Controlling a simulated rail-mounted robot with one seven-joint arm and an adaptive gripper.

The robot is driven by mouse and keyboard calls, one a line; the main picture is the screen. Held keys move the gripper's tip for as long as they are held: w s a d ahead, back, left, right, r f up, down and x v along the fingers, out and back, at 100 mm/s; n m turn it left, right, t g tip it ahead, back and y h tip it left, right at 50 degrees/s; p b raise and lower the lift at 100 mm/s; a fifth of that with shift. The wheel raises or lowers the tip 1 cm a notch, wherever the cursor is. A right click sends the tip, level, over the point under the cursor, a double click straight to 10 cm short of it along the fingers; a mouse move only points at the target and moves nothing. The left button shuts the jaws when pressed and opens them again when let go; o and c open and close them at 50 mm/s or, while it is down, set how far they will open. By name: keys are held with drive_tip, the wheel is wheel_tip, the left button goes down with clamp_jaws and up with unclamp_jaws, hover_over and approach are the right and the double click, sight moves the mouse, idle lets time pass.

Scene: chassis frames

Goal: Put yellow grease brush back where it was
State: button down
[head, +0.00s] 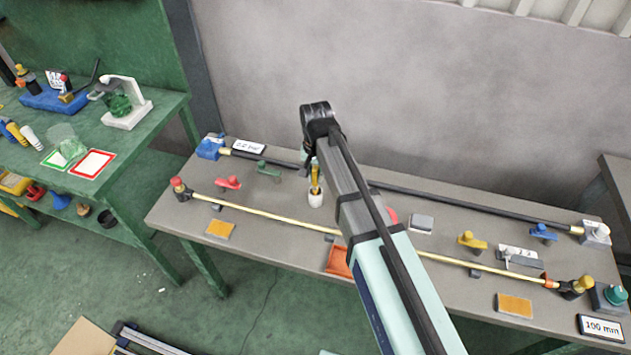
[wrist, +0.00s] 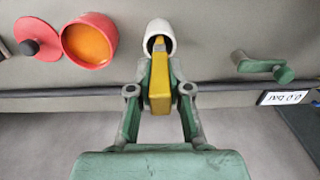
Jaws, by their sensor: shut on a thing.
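The yellow grease brush (wrist: 160,88) is between the two green fingers of my gripper (wrist: 160,75) in the wrist view, and the fingers are shut on it. Its lower end is at the mouth of a small white cup (wrist: 160,32) and seems to be inside it; the bristles are hidden. In the head view the brush (head: 315,180) stands roughly upright at the white cup (head: 315,200) on the grey bench. My arm hides most of the gripper there.
A red pot of orange grease (wrist: 90,42) and a red lid (wrist: 37,38) are beside the cup. A green handle (wrist: 265,66) is on its other side. A dark rod (wrist: 60,95) runs close by. A yellow rod (head: 260,217) crosses the bench (head: 280,270).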

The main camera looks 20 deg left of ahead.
sight(316, 184)
drive_tip(key=shift+f+p, duration=0.55)
drive_tip(key=shift+f, duration=1.5)
drive_tip(key=shift+f, duration=0.1)
drive_tip(key=c, duration=1.1)
unclamp_jaws()
wheel_tip(316, 184, up, 12)
drive_tip(key=b, duration=0.4)
